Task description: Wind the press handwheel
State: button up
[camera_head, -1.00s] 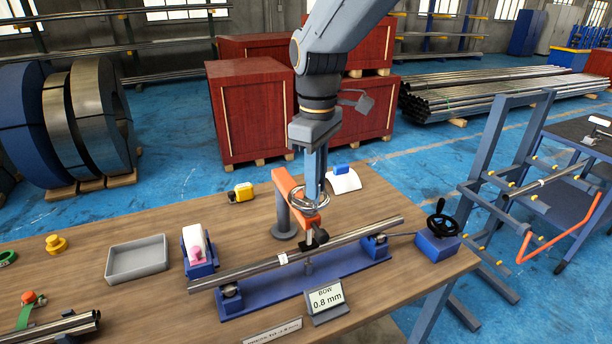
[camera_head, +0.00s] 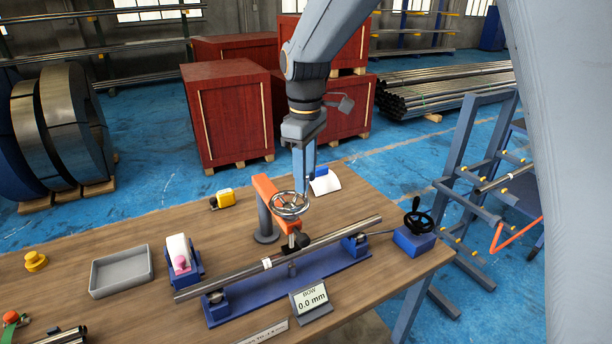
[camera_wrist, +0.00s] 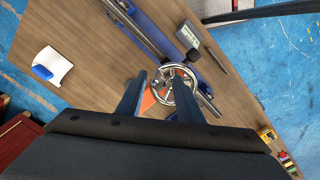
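The press handwheel (camera_head: 290,205) is a chrome spoked ring on the orange press arm (camera_head: 268,189); it also shows in the wrist view (camera_wrist: 187,85). My gripper (camera_head: 304,192) points down at the wheel's right side. In the wrist view its two fingers (camera_wrist: 160,82) stand apart, with part of the wheel showing between them; the right finger overlaps the wheel. Whether they touch it I cannot tell. A steel tube (camera_head: 326,239) lies under the press on the blue straightening base (camera_head: 290,287). The bow display (camera_head: 312,299) reads 0.0 mm.
A black crank wheel (camera_head: 418,222) on a blue box stands at the table's right. A grey tray (camera_head: 122,271), a blue holder with a white and pink item (camera_head: 182,257) and a yellow tape measure (camera_head: 224,198) sit left. A blue rack (camera_head: 458,170) stands beyond the table's right edge.

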jog(key=shift+r+p, duration=0.3)
jog(key=shift+r, duration=2.75)
jog(key=shift+r, duration=0.1)
notch_tip(320, 180, up, 7)
jog(key=b, duration=0.3)
jog(key=s+d+f+m+b, duration=0.2)
jog(key=d+f+m, duration=0.1)
jog(key=d+f, duration=0.45)
jog(key=s+d+f+m+b, duration=0.2)
jog(key=d+f+m+b, duration=0.15)
jog(key=d+f, duration=0.4)
jog(key=s+d+f+m+b, duration=0.1)
jog(key=s+d+f+m, duration=0.2)
jog(key=f, duration=0.5)
jog(key=s+d+f+m+t+b, duration=0.1)
jog(key=s+d+f+m, duration=0.3)
jog(key=s+f, duration=0.4)
jog(key=shift+d+b, duration=0.5)
jog(key=shift+d, duration=0.1)
jog(key=shift+s+f, duration=0.1)
jog(key=shift+c, duration=0.4)
